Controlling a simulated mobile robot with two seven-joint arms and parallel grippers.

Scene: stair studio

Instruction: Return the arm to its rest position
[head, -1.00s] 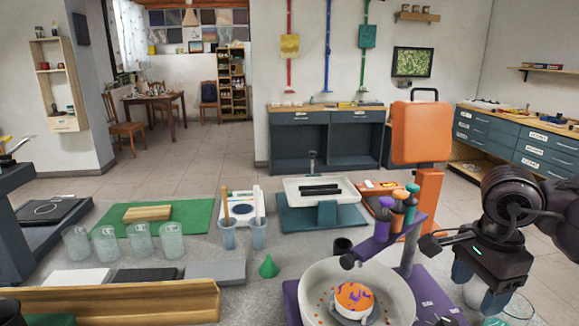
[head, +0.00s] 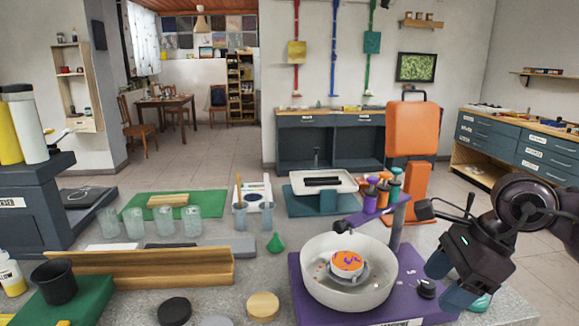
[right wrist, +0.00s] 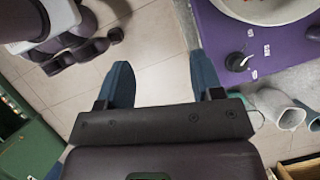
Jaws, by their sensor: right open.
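My right gripper (head: 449,281) is at the right of the head view, beside the purple base with the white bowl. It is open, with two blue fingers spread apart. In the right wrist view the fingers of my right gripper (right wrist: 163,78) are apart with only tiled floor between them, and nothing is held. My right arm (head: 535,215) comes in from the right, bent, with a dark wrist. My left gripper is not in view.
A white bowl (head: 318,283) with an orange and purple piece stands on a purple base (head: 410,268), close to the right gripper. A purple rack (head: 385,217) holds several capped tools. Glass jars (head: 134,224) and a wooden trough (head: 190,270) are left.

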